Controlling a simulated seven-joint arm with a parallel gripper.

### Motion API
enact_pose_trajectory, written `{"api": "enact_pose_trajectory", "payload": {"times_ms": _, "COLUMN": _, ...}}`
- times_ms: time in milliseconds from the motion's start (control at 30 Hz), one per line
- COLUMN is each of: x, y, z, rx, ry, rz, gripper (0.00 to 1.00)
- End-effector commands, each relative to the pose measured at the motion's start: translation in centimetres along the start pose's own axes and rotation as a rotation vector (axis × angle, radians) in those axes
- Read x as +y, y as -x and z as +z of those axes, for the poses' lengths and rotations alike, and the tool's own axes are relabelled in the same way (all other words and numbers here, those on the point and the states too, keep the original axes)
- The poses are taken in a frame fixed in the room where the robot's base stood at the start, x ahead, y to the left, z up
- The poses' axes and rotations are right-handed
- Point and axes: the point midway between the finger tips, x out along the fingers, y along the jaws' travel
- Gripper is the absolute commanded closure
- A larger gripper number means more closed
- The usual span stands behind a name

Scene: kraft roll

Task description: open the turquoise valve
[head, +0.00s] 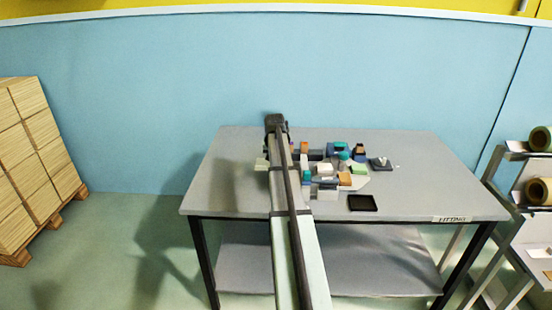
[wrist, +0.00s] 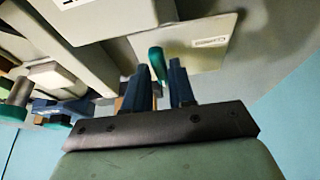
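In the wrist view, my gripper (wrist: 159,66) has its two blue fingers apart. A turquoise handle (wrist: 157,62) shows in the gap at the fingertips, with grey bodies behind it. I cannot tell whether the fingers touch it. More turquoise parts (wrist: 12,112) show at the left edge of the wrist view, on a grey post and a blue body. In the head view, turquoise parts (head: 341,146) stand among the fittings on the table, right of my arm. Which of them is the handle at my fingers is unclear. My gripper's fingers are hidden in the head view.
The grey table (head: 420,190) carries blocks and fittings crowded in the middle. A black tray (head: 362,203) lies near the front, and a dark grey piece (head: 381,164) stands to the right. The table's left and right ends are clear. A shelf with rolls (head: 538,190) stands at right.

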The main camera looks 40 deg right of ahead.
Motion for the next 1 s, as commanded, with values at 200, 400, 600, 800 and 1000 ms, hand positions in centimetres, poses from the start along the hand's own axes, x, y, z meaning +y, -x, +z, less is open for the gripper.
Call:
{"api": "enact_pose_trajectory", "payload": {"times_ms": 200, "x": 0.0, "y": 0.0, "z": 0.0, "rx": 0.001, "ry": 0.001, "rz": -0.001, "gripper": 0.57}}
{"api": "enact_pose_trajectory", "payload": {"times_ms": 400, "x": 0.0, "y": 0.0, "z": 0.0, "rx": 0.001, "ry": 0.002, "rz": -0.001, "gripper": 0.57}}
{"api": "enact_pose_trajectory", "payload": {"times_ms": 600, "x": 0.0, "y": 1.3, "z": 0.0, "rx": 0.001, "ry": 0.002, "rz": -0.001, "gripper": 0.57}}
{"api": "enact_pose_trajectory", "payload": {"times_ms": 800, "x": 0.0, "y": 4.7, "z": 0.0, "rx": 0.004, "ry": 0.002, "rz": -0.001, "gripper": 0.57}}
{"api": "enact_pose_trajectory", "payload": {"times_ms": 1000, "x": 0.0, "y": 8.4, "z": 0.0, "rx": 0.003, "ry": 0.002, "rz": -0.001, "gripper": 0.57}}
